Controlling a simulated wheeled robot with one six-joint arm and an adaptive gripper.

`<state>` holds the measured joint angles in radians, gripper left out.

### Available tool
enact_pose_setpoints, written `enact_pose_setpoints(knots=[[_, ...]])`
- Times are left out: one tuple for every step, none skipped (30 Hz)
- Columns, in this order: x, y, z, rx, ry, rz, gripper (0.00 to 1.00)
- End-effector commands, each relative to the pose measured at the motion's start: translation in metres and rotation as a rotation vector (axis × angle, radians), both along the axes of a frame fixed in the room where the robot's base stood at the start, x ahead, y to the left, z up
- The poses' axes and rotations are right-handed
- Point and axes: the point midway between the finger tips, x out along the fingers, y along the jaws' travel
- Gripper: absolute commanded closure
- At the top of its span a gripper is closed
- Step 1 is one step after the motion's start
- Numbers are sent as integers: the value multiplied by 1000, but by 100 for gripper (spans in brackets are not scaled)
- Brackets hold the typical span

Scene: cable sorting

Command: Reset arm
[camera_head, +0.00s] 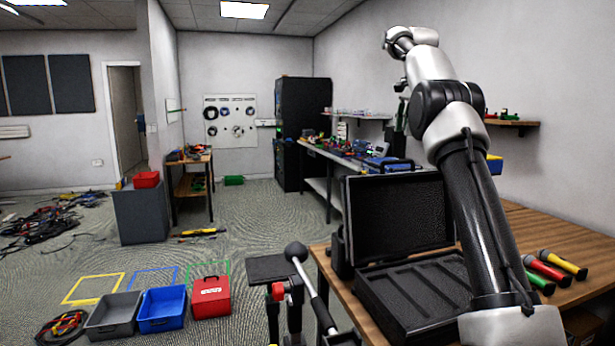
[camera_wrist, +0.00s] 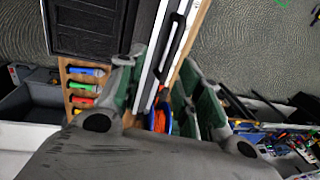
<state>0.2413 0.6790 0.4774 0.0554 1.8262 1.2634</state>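My arm rises on the right of the head view, bent at the elbow, with its wrist (camera_head: 405,42) high above the workbench (camera_head: 585,225). My gripper (camera_wrist: 160,72) shows in the wrist view with its two grey-green fingers spread apart. I see nothing clamped between them. Below, through the gap, are a black and white strip and an orange coil (camera_wrist: 160,117), neither clearly touching the fingers. In the head view the fingers are too small and cluttered to make out.
An open black case (camera_head: 398,215) stands on the workbench beside coloured handheld tools (camera_head: 545,270). Tangled cables (camera_head: 50,225) lie far left. The middle floor is mostly clear.

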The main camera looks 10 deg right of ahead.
Motion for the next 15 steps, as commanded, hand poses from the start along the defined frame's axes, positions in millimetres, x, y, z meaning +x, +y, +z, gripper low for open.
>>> enact_pose_setpoints(knots=[[-2, 2, 3, -2, -2, 9, 65], [-4, 4, 5, -4, -4, 21, 65], [-8, 7, 9, -9, -8, 42, 65], [-13, 11, 12, -13, -11, 65, 65], [-18, 15, 17, -19, -16, 92, 65], [-28, 22, 23, -29, -24, 137, 65], [-37, 28, 27, -37, -29, 176, 65], [-47, 35, 31, -47, -36, 219, 65], [-62, 43, 35, -62, -45, 278, 65], [-74, 50, 37, -73, -51, 325, 65], [-86, 57, 39, -85, -60, 372, 65], [-103, 65, 38, -100, -68, 434, 65], [-117, 70, 37, -113, -74, 479, 65], [-131, 76, 35, -126, -81, 524, 65], [-150, 84, 31, -142, -90, 587, 65]])
